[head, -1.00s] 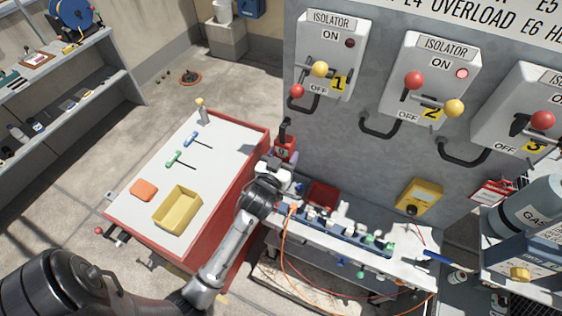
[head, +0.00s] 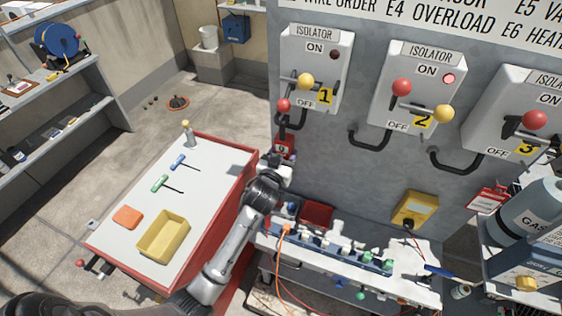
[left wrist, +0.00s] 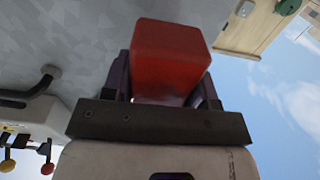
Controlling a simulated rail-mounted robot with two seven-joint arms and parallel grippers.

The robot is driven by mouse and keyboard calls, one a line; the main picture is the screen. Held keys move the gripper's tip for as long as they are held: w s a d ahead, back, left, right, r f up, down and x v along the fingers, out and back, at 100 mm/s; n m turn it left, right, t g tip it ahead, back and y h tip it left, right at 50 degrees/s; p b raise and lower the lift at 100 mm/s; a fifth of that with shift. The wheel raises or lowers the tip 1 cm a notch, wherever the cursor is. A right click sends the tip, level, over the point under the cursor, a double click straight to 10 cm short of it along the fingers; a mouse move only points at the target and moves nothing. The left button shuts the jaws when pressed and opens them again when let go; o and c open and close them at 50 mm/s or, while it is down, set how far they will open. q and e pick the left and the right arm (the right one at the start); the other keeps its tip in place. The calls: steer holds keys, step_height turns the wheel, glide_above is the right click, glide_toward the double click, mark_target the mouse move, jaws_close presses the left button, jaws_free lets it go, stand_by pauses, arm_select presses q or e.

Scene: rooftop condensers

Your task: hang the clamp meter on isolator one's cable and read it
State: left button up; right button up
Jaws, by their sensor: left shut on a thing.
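The clamp meter (head: 285,146) is a small red body with a dark upper part, held upright against the grey panel. My left gripper (head: 276,164) is shut on it; the left wrist view shows the red body (left wrist: 170,58) between the fingers. Isolator one (head: 317,68) is a grey box with a yellow "1" and an unlit lamp. Its black cable (head: 298,122) loops out under the box. The meter's dark top is at or just beside this cable; I cannot tell whether it is around it. The meter's reading is not legible. My right gripper is out of view.
Isolator two (head: 418,88) has a lit red lamp; isolator three (head: 520,110) is at the right. The red-edged table (head: 125,195) holds tools and a yellow tray (head: 163,236).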

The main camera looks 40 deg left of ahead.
arm_select(q)
steer(key=shift+b+x, duration=0.45)
steer(key=shift+x, duration=0.5)
steer(key=shift+f+b, duration=0.35)
steer(key=shift+f, duration=0.35)
steer(key=o, duration=1.2)
steer(key=shift+f, duration=0.1)
steer(key=v, duration=1.3)
steer(key=shift+s, duration=0.35)
steer(key=shift+d, duration=0.1)
